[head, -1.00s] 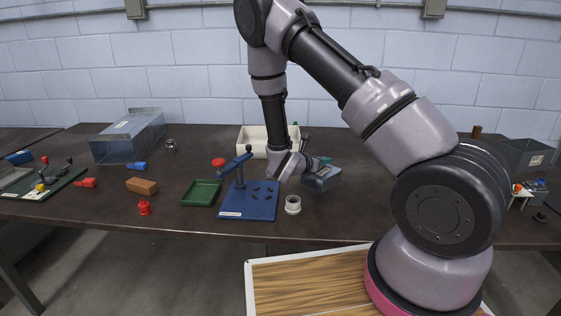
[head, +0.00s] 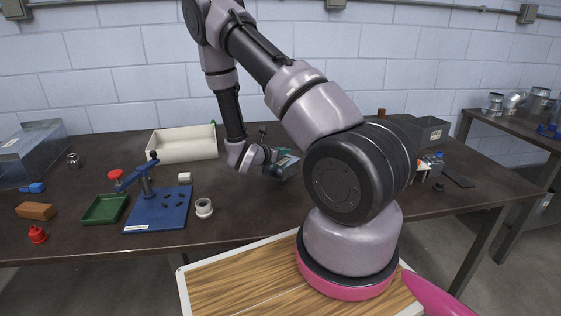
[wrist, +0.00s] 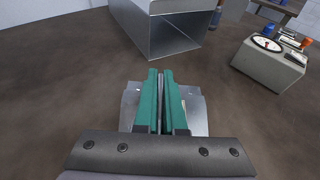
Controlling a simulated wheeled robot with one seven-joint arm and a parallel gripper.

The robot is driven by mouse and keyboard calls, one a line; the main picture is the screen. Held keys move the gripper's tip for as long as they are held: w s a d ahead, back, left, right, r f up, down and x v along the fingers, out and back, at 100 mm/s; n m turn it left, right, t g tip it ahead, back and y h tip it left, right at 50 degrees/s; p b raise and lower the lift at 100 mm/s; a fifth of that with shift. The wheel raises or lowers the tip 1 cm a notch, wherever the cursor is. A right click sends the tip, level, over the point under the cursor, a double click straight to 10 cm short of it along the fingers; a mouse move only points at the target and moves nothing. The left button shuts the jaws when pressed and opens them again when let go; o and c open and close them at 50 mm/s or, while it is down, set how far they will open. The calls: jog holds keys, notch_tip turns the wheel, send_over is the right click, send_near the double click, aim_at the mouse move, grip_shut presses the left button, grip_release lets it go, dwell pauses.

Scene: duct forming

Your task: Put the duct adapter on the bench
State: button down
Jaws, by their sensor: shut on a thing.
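The duct adapter is a small grey sheet-metal piece. In the head view the duct adapter (head: 286,168) hangs at the end of my arm over the middle of the bench (head: 240,208). My gripper (head: 277,156) is shut on it, partly hidden by my wrist. In the wrist view the green fingers (wrist: 160,85) are closed on a thin upright wall of the adapter (wrist: 196,112), whose grey metal shows on both sides of them. The gap between adapter and bench top cannot be judged.
Left of my gripper are a cream bin (head: 185,146), a blue fixture (head: 150,216) and a white ring (head: 204,208). Bare bench lies between.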

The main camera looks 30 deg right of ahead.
aim_at(283, 160)
jog(key=shift+f, duration=2)
jog(key=c, duration=1)
grip_release()
jog(key=shift+a+f, duration=0.1)
jog(key=shift+f, duration=0.05)
